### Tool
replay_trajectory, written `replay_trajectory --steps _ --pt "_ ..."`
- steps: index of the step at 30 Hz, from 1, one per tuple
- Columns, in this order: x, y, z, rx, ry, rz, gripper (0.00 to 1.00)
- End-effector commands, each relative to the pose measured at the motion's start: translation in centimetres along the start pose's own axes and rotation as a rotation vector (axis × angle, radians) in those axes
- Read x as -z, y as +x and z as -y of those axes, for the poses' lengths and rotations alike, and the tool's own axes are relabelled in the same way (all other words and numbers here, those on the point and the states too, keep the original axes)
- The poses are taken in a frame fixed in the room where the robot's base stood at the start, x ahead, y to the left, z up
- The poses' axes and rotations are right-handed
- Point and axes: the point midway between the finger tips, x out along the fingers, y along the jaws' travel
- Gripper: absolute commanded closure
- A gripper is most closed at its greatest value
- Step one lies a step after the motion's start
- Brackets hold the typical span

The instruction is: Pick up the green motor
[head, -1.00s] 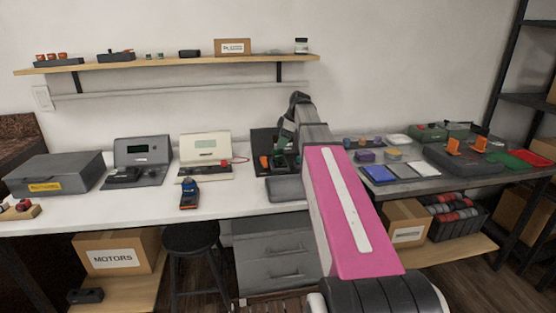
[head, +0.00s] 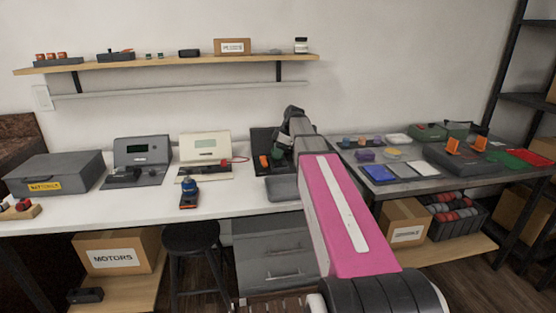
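A small green part (head: 277,154), which may be the green motor, shows at the dark board (head: 259,136) on the white bench. It is small and partly covered by my arm. An orange part (head: 264,161) sits just left of it. My gripper (head: 280,158) is down at this board, close to the green part. The end of my arm hides most of the fingers, so I cannot tell whether they are open or touching the green part.
A grey case (head: 54,172), two bench instruments and a blue-topped device (head: 189,193) stand on the left bench. Right, a grey table holds coloured trays and parts. A shelf (head: 170,62) hangs above.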

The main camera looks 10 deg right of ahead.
Motion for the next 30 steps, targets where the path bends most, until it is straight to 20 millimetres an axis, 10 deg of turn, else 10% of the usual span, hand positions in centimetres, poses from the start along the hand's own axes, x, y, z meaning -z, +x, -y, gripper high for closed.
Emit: replay_trajectory --steps 20,30 --pt "1.6 -3.9 -0.1 -0.002 0.0 -0.001 0.71" --pt "7.7 -6.0 5.8 0.0 -0.002 -0.001 0.71"
